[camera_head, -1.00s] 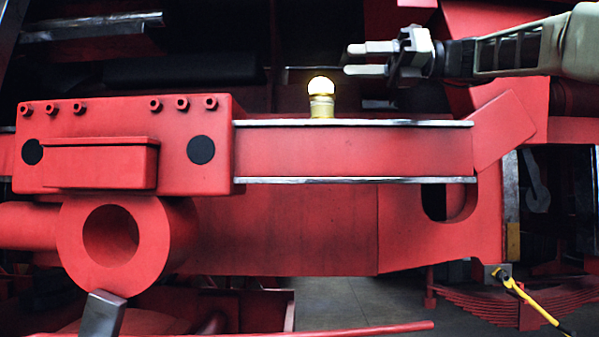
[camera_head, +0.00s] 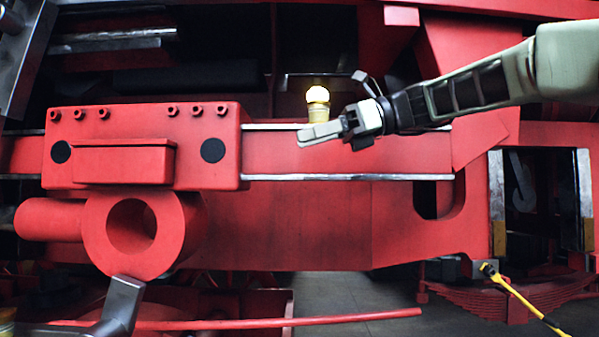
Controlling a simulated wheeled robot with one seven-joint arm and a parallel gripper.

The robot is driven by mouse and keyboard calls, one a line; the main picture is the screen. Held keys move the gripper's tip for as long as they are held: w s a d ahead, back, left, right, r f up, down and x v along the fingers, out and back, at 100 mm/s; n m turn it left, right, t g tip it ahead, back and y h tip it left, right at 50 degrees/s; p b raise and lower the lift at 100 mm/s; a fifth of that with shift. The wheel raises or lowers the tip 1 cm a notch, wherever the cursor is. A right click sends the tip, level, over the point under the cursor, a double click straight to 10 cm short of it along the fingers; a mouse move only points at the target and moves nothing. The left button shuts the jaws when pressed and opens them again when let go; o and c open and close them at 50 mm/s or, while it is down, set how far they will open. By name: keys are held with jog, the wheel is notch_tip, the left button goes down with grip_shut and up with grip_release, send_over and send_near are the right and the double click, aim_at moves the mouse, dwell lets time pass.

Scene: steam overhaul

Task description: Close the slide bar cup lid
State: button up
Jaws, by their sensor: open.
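The slide bar cup (camera_head: 319,114) is a small brass cup standing upright on top of the red slide bar (camera_head: 280,152). A bright, shiny rounded top, which looks like its lid (camera_head: 317,95), sits above the cup body. I cannot tell from this view whether the lid is fully seated. My gripper (camera_head: 308,137) comes in from the right, its fingers pointing left, in front of the slide bar and just below the cup. It is open and holds nothing. The finger tips overlap the cup's foot in the picture; I cannot tell whether they touch.
The red crosshead block (camera_head: 140,182) with bolts on top stands left of the cup. A red frame plate lies behind and below the bar. A yellow-handled tool (camera_head: 520,298) leans at the lower right. The space above the cup is clear.

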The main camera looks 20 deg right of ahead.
notch_tip(320, 180, down, 6)
jog(key=a+n+g+h, duration=0.1)
jog(key=a, duration=0.2)
jog(key=shift+s+r+n+b, duration=0.15)
jog(key=shift+s+n+b, duration=0.15)
jog(key=shift+s, duration=0.1)
